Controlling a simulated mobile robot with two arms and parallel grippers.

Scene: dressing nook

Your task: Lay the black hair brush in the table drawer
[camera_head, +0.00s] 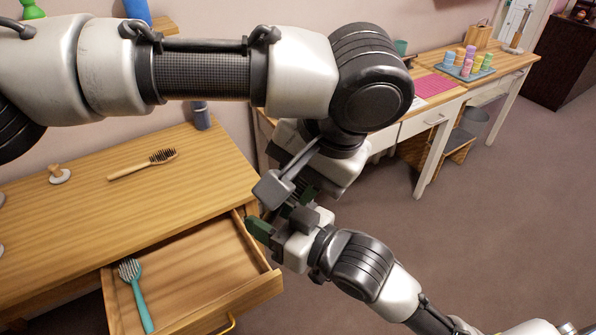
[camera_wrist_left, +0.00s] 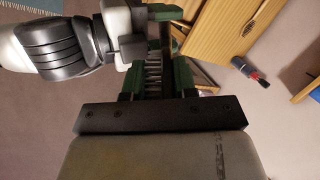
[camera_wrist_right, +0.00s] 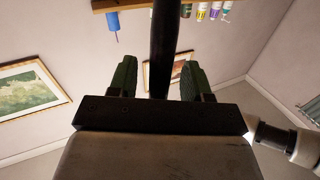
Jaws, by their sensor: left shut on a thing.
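The black hair brush is between my two grippers, mostly hidden in the head view. My left gripper (camera_wrist_left: 156,75) is shut on its head end, where grey bristles (camera_wrist_left: 153,66) show. Its dark handle (camera_wrist_right: 163,45) runs between the green fingers of my right gripper (camera_wrist_right: 158,66). These fingers stand apart with gaps on both sides of the handle. In the head view my right gripper (camera_head: 284,210) is beside the right front corner of the table drawer (camera_head: 228,296). The drawer is pulled open, with a teal brush (camera_head: 137,290) lying at its left.
A wooden brush (camera_head: 145,164) lies on the tabletop (camera_head: 205,165), with a small wooden-knobbed item (camera_head: 60,174) to its left. A dark blue can (camera_head: 201,115) stands at the back edge. The drawer's middle and right are clear. A second desk (camera_head: 425,120) stands behind.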

